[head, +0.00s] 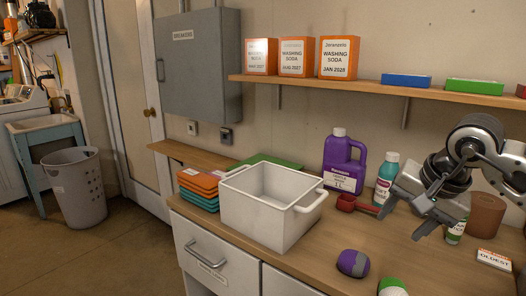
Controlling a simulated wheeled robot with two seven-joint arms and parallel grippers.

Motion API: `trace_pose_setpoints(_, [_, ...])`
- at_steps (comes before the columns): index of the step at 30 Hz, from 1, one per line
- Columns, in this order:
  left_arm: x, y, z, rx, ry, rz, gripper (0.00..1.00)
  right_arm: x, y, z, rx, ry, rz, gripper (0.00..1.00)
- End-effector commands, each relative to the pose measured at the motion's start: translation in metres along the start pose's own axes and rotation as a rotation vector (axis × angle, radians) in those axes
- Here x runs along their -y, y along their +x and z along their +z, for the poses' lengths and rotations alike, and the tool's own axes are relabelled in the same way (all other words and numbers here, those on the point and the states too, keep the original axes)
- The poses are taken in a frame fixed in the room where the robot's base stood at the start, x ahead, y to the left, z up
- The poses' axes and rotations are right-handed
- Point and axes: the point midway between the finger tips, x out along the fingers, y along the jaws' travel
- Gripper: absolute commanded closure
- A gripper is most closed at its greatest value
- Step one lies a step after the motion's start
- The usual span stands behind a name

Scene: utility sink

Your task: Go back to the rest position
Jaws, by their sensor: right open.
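My right gripper (402,219) comes in from the right and hangs above the right part of the wooden counter (318,262). Its fingers are apart and I see nothing between them. My left gripper is not in the picture.
A white tub (248,212) stands left of centre, beside stacked orange and teal cloths (199,184). A purple jug (343,163), a red scoop (347,202) and a purple-grey roll (353,263) are near. A shelf (385,90) with orange boxes runs above.

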Motion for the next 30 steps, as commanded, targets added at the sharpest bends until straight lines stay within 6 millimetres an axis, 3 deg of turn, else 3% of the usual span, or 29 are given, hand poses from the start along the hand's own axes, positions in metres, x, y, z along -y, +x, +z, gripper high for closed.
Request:
trace_pose_setpoints(5, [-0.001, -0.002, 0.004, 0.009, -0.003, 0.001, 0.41, 0.043, 0.044, 0.085, 0.339, 0.171, -0.197, 0.47])
trace_pose_setpoints(7, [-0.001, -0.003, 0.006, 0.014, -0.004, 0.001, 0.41, 0.066, 0.053, 0.133, 0.556, 0.320, -0.289, 0.47])
trace_pose_setpoints(9, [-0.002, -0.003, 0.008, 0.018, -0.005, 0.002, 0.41, 0.089, 0.052, 0.181, 0.835, 0.545, -0.368, 0.47])
trace_pose_setpoints(12, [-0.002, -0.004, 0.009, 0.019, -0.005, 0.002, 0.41, 0.117, 0.034, 0.223, 1.258, 0.958, -0.415, 0.47])
trace_pose_setpoints(14, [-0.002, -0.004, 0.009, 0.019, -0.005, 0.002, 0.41, 0.126, 0.025, 0.229, 1.507, 1.240, -0.398, 0.47])
trace_pose_setpoints(16, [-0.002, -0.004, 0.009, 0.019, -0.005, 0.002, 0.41, 0.129, 0.024, 0.223, 1.787, 1.596, -0.337, 0.47])
trace_pose_setpoints(19, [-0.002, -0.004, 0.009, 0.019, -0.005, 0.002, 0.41, 0.113, 0.045, 0.202, 2.153, 2.145, -0.174, 0.47])
trace_pose_setpoints(20, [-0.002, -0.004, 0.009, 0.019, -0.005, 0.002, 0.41, 0.104, 0.057, 0.197, -2.123, -2.186, 0.100, 0.47])
trace_pose_setpoints(22, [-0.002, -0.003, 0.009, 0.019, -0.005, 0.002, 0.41, 0.072, 0.093, 0.190, -1.736, -1.937, -0.058, 0.47])
trace_pose_setpoints(24, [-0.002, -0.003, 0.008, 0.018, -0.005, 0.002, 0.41, 0.034, 0.132, 0.196, -1.403, -1.690, -0.160, 0.47])
trace_pose_setpoints(27, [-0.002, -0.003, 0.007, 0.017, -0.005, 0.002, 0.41, -0.017, 0.174, 0.220, -1.038, -1.389, -0.233, 0.47])
trace_pose_setpoints(30, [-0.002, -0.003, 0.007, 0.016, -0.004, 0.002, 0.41, -0.059, 0.202, 0.251, -0.773, -1.152, -0.261, 0.47])
